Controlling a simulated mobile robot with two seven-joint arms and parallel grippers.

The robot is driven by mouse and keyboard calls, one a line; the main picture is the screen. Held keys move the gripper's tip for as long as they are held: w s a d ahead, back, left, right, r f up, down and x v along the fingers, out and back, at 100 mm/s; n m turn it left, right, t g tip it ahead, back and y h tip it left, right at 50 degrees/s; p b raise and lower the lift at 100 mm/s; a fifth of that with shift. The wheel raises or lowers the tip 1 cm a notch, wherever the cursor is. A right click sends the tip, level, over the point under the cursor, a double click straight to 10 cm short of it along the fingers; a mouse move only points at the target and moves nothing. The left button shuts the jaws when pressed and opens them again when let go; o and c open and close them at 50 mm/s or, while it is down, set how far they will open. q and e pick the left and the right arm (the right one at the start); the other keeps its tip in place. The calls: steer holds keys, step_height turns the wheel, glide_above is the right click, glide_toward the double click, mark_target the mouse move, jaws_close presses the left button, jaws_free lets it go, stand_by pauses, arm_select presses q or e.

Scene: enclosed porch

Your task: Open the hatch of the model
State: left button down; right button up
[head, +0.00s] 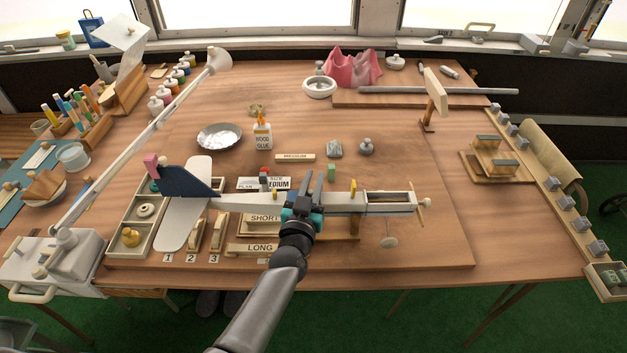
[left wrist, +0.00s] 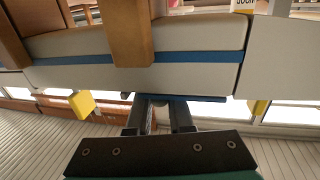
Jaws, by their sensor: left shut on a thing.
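The model (head: 240,203) is a cream aeroplane with a dark blue tail fin, lying across the middle of the board, its nose and propeller to the right. An open-topped bay (head: 390,197) shows near the nose. My left gripper (head: 302,194) is at the middle of the fuselage and hides that part. In the left wrist view, the gripper (left wrist: 154,101) is shut on a small part by the lower edge of the blue-striped fuselage (left wrist: 190,70). The hatch itself is hard to make out. Yellow tabs (left wrist: 82,104) stick out on either side. My right gripper is not in view.
A lamp with a long pale arm (head: 150,135) stands at the left. Label blocks marked SHORT and LONG (head: 250,249) lie in front of the model. A glue bottle (head: 263,135) and a foil dish (head: 219,137) stand behind it.

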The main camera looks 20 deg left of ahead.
arm_select(q)
steer(key=shift+r+n, duration=0.1)
steer(key=shift+n, duration=0.2)
steer(key=n, duration=0.1)
steer(key=a+r+n, duration=0.1)
steer(key=n, duration=0.1)
steer(key=shift+s+r+t, duration=0.15)
steer(key=shift+r+t, duration=0.1)
steer(key=shift+t, duration=0.15)
steer(key=shift+s+a+r+n+t+y+b, duration=0.25)
steer(key=shift+a+r+n+y+b, duration=0.4)
steer(key=shift+n, duration=1.5)
steer(key=shift+s+a+r+n+t+y+b, duration=0.3)
steer(key=shift+a+n, duration=0.6)
steer(key=shift+n, duration=1.3)
steer(key=shift+s+a+r+n+t+y+b, duration=0.2)
steer(key=shift+a+n+y+b, duration=0.45)
steer(key=shift+n, duration=1.5)
steer(key=shift+a+g, duration=0.2)
steer(key=shift+g, duration=0.05)
steer(key=c, duration=0.9)
jaws_free()
steer(key=shift+o, duration=0.2)
